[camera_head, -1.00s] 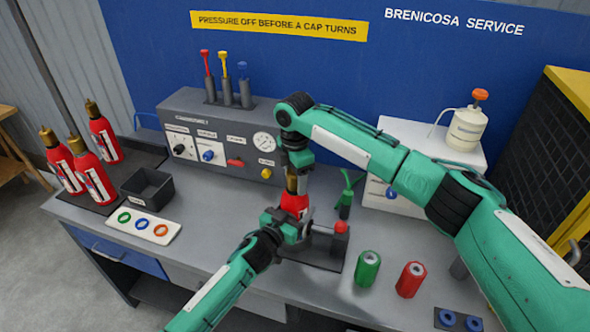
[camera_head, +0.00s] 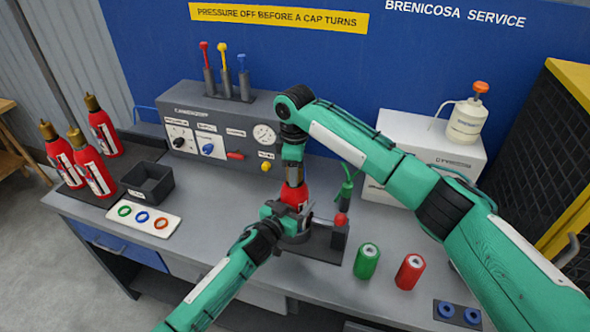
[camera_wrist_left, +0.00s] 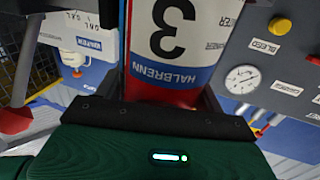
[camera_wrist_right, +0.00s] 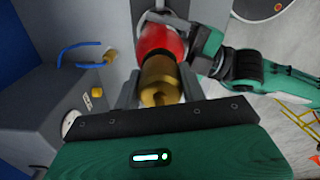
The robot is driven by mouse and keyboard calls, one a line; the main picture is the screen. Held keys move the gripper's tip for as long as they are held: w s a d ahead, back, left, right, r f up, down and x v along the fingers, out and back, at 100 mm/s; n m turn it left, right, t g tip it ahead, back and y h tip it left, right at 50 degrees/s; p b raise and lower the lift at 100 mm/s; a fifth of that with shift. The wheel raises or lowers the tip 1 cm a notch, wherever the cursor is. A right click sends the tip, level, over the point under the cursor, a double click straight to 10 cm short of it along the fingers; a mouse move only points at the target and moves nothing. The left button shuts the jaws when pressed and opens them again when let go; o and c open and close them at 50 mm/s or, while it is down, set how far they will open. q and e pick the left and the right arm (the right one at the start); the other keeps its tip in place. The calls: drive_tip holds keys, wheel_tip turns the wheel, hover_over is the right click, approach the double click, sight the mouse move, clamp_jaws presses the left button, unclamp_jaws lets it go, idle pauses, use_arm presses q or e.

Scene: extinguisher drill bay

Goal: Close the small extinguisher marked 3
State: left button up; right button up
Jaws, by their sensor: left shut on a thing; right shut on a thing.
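The small extinguisher (camera_head: 293,194), red with a brass cap, stands upright at the holder (camera_head: 325,250) on the bench. The left wrist view shows its label (camera_wrist_left: 170,40) with a 3. My left gripper (camera_head: 290,216) is shut on its red body from the front. My right gripper (camera_head: 293,165) points down from above and is shut on the brass cap (camera_wrist_right: 160,80). In the right wrist view the red body (camera_wrist_right: 160,43) shows beyond the cap. The fingers hide most of the cap in the head view, so I cannot tell how far it is screwed down.
Three other red extinguishers (camera_head: 92,168) stand at the left, beside a dark bin (camera_head: 148,185) and a tray of coloured rings (camera_head: 143,218). A grey console with a gauge (camera_head: 264,134) is behind. Green (camera_head: 367,262) and red (camera_head: 409,272) cylinders stand right of the holder.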

drive_tip(key=m, duration=1)
drive_tip(key=shift+m, duration=0.4)
drive_tip(key=o, duration=1.2)
drive_tip(key=shift+r, duration=0.1)
wheel_tip(320, 180, up, 12)
drive_tip(key=shift+f, duration=0.1)
use_arm(q)
drive_tip(key=o, duration=1.9)
drive_tip(key=shift+o, duration=0.2)
